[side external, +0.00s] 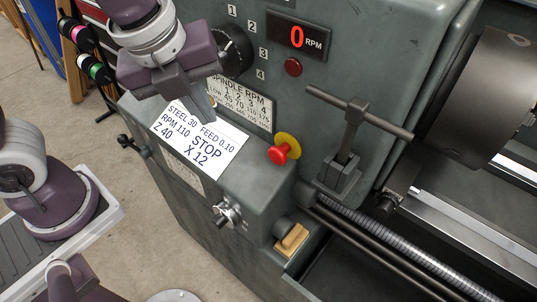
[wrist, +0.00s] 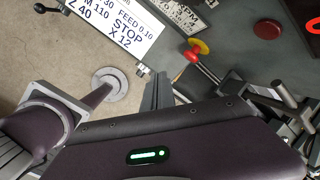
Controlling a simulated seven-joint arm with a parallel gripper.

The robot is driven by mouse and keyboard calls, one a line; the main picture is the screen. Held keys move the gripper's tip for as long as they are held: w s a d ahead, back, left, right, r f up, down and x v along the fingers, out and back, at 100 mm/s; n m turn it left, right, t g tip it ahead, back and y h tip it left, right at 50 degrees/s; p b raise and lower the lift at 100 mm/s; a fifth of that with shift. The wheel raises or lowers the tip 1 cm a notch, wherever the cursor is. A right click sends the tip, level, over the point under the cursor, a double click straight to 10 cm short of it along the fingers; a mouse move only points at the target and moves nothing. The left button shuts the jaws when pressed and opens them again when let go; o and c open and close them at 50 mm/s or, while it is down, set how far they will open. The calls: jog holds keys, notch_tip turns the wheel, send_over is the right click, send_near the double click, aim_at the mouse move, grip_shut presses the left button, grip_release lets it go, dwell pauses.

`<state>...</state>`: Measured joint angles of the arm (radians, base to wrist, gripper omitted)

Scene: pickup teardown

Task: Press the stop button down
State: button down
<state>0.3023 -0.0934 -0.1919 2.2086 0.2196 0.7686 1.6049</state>
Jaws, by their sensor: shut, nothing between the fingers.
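The stop button is a red mushroom knob (side external: 278,154) on a yellow round base, on the front of the grey lathe housing. It also shows in the wrist view, where the red knob (wrist: 192,57) stands up to the right of my fingers. My gripper (side external: 206,110) is shut and empty. In the side view it hangs in front of the white card, up and to the left of the stop button. In the wrist view my gripper (wrist: 158,80) points past the card's lower edge, apart from the button.
The white note card (side external: 199,139) lies on the panel under the gripper. A dark red round button (side external: 293,67) sits below the lit RPM display (side external: 298,36), reading 0. A T-handled tool (side external: 355,125) stands right of the stop button. A black dial (side external: 235,51) is behind my gripper.

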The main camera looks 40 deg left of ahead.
aim_at(281, 152)
jog(key=w+d+f+m, duration=0.1)
jog(key=d+f+m, duration=0.3)
jog(key=m, duration=0.6)
jog(key=shift+d+g, duration=0.4)
jog(key=shift+d, duration=0.8)
jog(key=shift+w+f, duration=0.1)
jog(key=shift+f, duration=0.05)
jog(key=x, duration=0.9)
jog(key=shift+f, duration=0.2)
jog(key=w, duration=0.3)
jog(key=shift+w+f, duration=0.15)
jog(key=shift+w, duration=0.5)
jog(key=shift+w, duration=0.1)
